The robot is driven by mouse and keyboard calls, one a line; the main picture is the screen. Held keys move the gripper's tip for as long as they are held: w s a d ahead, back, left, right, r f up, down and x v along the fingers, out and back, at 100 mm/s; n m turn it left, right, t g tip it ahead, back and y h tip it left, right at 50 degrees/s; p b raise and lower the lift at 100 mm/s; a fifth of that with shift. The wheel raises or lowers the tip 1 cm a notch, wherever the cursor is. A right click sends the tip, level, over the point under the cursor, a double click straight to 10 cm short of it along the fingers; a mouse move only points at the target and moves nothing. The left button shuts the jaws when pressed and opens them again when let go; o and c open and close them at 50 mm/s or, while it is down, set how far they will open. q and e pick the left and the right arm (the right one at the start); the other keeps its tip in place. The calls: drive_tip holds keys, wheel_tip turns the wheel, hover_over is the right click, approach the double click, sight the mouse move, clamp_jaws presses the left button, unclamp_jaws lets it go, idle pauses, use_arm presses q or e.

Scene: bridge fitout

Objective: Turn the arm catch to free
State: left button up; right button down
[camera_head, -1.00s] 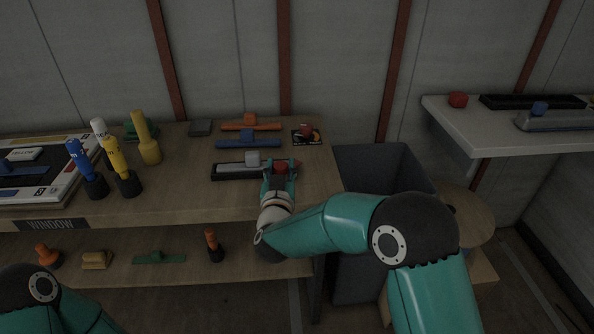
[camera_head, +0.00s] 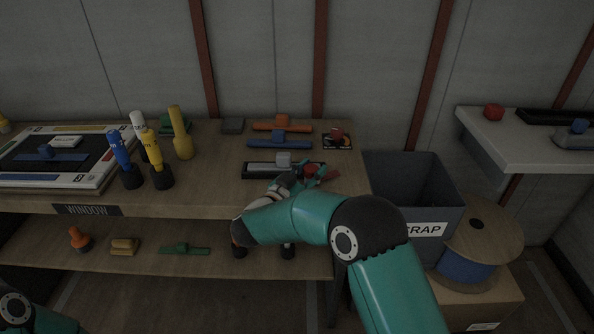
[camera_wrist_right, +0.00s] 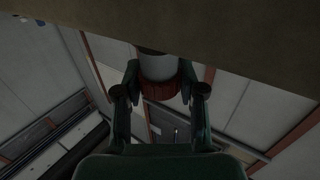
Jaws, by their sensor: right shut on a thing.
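A red ribbed knob (camera_wrist_right: 160,91) on a pale grey round body stands between the fingers of my right gripper (camera_wrist_right: 160,93) in the right wrist view. The gripper is shut on it. In the head view the red knob (camera_head: 310,171) shows at the right end of a black tray with a grey bar, with my right gripper (camera_head: 305,177) around it. A flat red pointer (camera_head: 330,174) sticks out to the right of the knob. The wrist partly hides the knob's base. I cannot read any lettering on it. My left gripper is out of view.
Behind it is another red knob (camera_head: 337,134) on a dark marked plate. Blue (camera_head: 265,144) and orange (camera_head: 272,127) handled bars lie to its left. Several upright tools stand left. A grey scrap bin (camera_head: 424,190) stands right of the bench (camera_head: 215,192).

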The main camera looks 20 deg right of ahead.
drive_tip(key=shift+w+d+r, duration=0.1)
drive_tip(key=shift+w+r, duration=0.1)
drive_tip(key=shift+r, duration=0.15)
drive_tip(key=c, duration=0.9)
unclamp_jaws()
drive_tip(key=shift+w+f, duration=0.1)
drive_tip(key=shift+c, duration=0.2)
drive_tip(key=shift+o, duration=1.4)
drive_tip(key=shift+w+f, duration=0.1)
drive_tip(key=shift+f, duration=0.1)
drive_tip(key=v, duration=1.2)
drive_tip(key=shift+f, duration=0.1)
